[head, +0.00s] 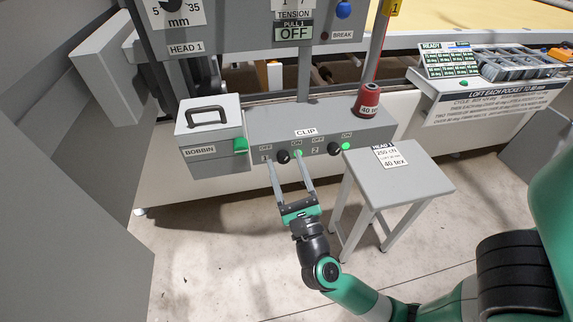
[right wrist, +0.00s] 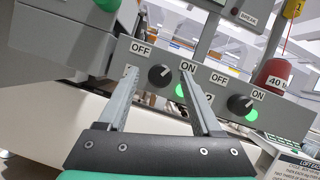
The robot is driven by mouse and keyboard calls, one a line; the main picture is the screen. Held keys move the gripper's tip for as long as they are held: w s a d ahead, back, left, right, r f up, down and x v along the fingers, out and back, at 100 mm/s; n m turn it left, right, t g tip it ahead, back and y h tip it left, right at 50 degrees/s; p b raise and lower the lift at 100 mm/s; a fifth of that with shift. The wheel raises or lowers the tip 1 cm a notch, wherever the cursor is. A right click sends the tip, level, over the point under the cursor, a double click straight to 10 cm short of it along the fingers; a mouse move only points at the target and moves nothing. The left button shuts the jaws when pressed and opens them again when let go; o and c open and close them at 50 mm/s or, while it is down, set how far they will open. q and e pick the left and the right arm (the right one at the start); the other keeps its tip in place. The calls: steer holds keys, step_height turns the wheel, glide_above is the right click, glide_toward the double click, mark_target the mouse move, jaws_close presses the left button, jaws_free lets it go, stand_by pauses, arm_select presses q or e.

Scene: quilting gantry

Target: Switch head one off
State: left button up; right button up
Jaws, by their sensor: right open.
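My left gripper is out of view.
A second knob (head: 335,149) with a lit green lamp (head: 346,146) sits to the right. A red cone (head: 368,99) stands on the box. A grey stool (head: 400,172) stands at front right, and a BOBBIN box (head: 209,136) is at left.

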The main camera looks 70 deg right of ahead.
jaws_close()
stand_by(0.3)
steer(key=shift+r+n+y+p, duration=0.15)
steer(key=shift+n+y+p, duration=0.15)
steer(key=shift+n+p, duration=0.45)
steer(key=n+y+p, duration=0.1)
steer(key=n+p, duration=0.3)
steer(key=p, duration=0.1)
steer(key=n+t+y+p, duration=0.1)
steer(key=n+y+p, duration=0.1)
steer(key=n+p, duration=0.2)
steer(key=n+t+y+p, duration=0.1)
steer(key=n+y+p, duration=0.1)
steer(key=n+p, duration=0.2)
steer(key=shift+s+d+r+p, duration=0.25)
steer(key=shift+r+p, duration=0.1)
steer(key=shift+p, duration=0.6)
steer(key=shift+f+n+y+p, duration=0.2)
steer(key=shift+n+y+p, duration=0.2)
steer(key=shift+n+p, duration=0.7)
jaws_free()
